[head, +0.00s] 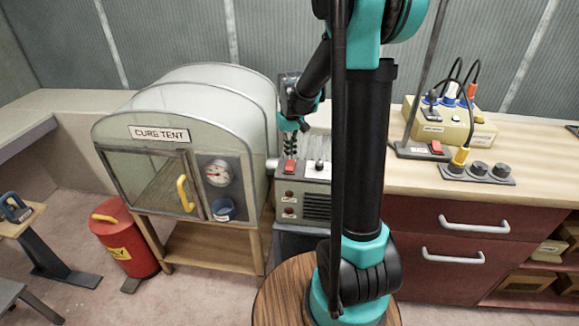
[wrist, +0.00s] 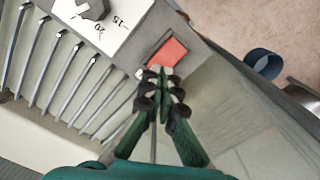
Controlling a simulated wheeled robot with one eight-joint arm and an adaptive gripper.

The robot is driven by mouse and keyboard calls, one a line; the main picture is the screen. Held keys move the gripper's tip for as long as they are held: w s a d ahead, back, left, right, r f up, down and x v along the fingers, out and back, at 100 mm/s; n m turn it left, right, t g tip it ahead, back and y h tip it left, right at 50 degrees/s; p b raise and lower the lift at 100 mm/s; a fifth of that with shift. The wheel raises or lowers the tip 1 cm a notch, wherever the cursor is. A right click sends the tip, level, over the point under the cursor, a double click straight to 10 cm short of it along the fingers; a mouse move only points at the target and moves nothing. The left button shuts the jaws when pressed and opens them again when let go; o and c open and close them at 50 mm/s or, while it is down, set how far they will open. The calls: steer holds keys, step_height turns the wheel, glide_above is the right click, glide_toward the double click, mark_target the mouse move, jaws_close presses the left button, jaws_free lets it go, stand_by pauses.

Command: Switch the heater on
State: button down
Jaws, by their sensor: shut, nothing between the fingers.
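The heater (head: 316,206) is a grey box with a slatted front, standing right of the cure tent and partly hidden behind my arm. A red rocker switch (head: 290,167) and a dial (head: 319,167) sit on its top. In the wrist view the red switch (wrist: 169,50) lies just beyond my fingertips, and the dial (wrist: 92,8) on its white numbered plate is at upper left. My gripper (wrist: 158,72) is shut and empty, its tips at the switch's near edge; contact cannot be told. In the head view my gripper (head: 291,143) is above the switch, pointing down.
The cure tent (head: 160,133), with a yellow door handle (head: 185,193), stands close left of the heater. A blue cup (head: 222,210) is on its front. The wooden counter (head: 540,160) at right carries a cable box (head: 450,122) and another red switch (head: 436,147).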

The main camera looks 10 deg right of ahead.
mark_target(290, 163)
steer(key=shift+f, duration=1.1)
stand_by(0.5)
steer(key=shift+r, duration=3.55)
steer(key=s+d+f+m+t, duration=0.1)
steer(key=s+f, duration=0.3)
steer(key=s, duration=0.7)
steer(key=s+d+f+m+t, duration=0.1)
steer(key=s+d+f+t, duration=0.2)
steer(key=s, duration=0.8)
steer(key=shift+f, duration=0.7)
